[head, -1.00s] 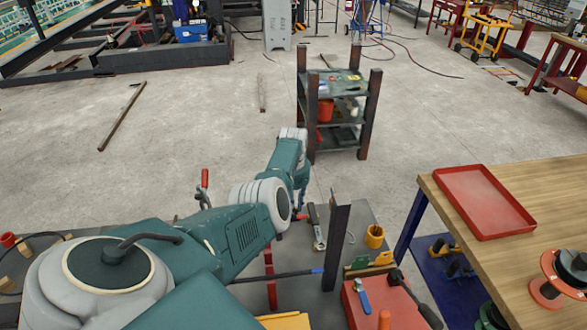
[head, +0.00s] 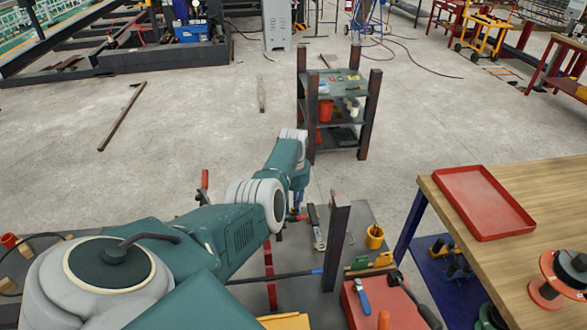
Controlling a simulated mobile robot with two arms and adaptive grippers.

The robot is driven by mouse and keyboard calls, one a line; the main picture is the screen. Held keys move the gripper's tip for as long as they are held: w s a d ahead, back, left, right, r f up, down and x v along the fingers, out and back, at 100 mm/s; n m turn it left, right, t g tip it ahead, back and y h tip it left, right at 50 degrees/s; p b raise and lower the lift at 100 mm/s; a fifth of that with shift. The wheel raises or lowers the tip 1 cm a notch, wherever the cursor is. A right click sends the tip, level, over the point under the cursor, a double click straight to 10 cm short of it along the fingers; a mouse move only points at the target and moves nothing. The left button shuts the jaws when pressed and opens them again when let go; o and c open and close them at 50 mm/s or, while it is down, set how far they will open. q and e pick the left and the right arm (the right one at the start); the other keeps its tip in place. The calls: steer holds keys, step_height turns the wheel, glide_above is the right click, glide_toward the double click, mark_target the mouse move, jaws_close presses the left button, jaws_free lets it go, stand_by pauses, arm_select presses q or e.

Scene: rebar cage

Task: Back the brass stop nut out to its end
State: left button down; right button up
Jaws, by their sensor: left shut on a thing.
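My left arm comes in from the left, and its gripper (head: 297,211) points down over the dark bench top (head: 355,222), left of an upright dark steel plate (head: 336,245). The wrist covers most of the gripper. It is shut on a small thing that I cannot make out. I cannot pick out the brass stop nut, its thread or its end. A thin dark rod with a blue-marked end (head: 317,271) runs to the plate from the left, partly below my arm. My right gripper is not in view.
A yellow cup (head: 374,237) and a red box (head: 375,303) with tools stand further right. A wooden table (head: 510,200) holds a red tray (head: 484,202). A shelf rack (head: 338,105) stands beyond on open floor.

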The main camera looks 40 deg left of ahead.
arm_select(q)
steer(key=n, duration=0.7)
steer(key=shift+w+a+r, duration=0.15)
steer(key=shift+a, duration=0.05)
steer(key=n, duration=0.7)
steer(key=shift+n, duration=0.4)
steer(key=n, duration=0.6)
steer(key=n+b, duration=0.1)
steer(key=n, duration=0.5)
steer(key=shift+n, duration=0.4)
steer(key=c, duration=1.6)
jaws_free()
steer(key=shift+o, duration=0.3)
steer(key=shift+d, duration=0.15)
